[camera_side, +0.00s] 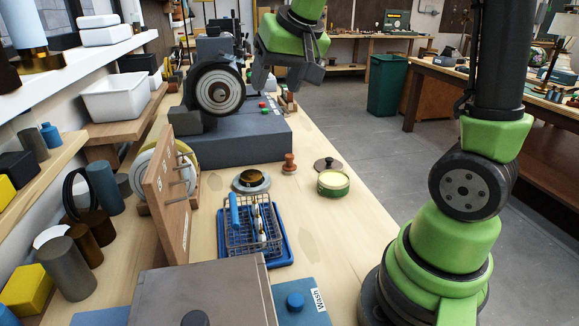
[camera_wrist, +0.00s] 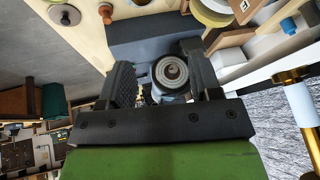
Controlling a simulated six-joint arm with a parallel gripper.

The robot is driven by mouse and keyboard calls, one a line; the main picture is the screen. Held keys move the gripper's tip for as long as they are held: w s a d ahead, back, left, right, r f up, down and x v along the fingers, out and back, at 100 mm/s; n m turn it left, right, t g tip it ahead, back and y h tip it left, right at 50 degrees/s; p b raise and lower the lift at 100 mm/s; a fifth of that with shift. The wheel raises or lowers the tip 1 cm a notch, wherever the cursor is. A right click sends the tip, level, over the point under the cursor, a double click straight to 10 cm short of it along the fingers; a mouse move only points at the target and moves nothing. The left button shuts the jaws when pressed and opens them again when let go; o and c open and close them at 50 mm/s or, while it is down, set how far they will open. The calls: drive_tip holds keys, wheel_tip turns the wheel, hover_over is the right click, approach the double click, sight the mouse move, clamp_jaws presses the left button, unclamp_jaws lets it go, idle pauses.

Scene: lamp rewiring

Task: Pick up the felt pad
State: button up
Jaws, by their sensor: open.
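I cannot pick out the felt pad with certainty in either view. My gripper (camera_side: 281,82) hangs high above the bench in the side view, near the grinder. In the wrist view my gripper (camera_wrist: 164,80) shows two dark fingers spread apart with nothing held between them. The grinder's wheel appears beyond that gap.
A wire basket (camera_side: 252,228), upright wooden board (camera_side: 170,195), dark knobbed lid (camera_side: 327,164) and grey box (camera_side: 205,295) occupy the bench. Shelves line the left. The right-hand bench strip is mostly clear.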

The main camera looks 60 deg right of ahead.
drive_tip(key=w+d+f+m+g+h, duration=0.1)
drive_tip(key=w+d+f, duration=0.6)
drive_tip(key=d+f, duration=0.25)
drive_tip(key=m+g+h, duration=0.1)
approach(290, 155)
drive_tip(key=x, duration=0.4)
drive_tip(key=shift+w+a+f, duration=0.15)
drive_tip(key=shift+a+f, duration=0.1)
drive_tip(key=shift+a, duration=0.05)
drive_tip(key=shift+d+x, duration=0.2)
drive_tip(key=shift+x, duration=2.95)
drive_tip(key=shift+c, duration=0.2)
drive_tip(key=shift+r, duration=0.1)
drive_tip(key=c, duration=0.9)
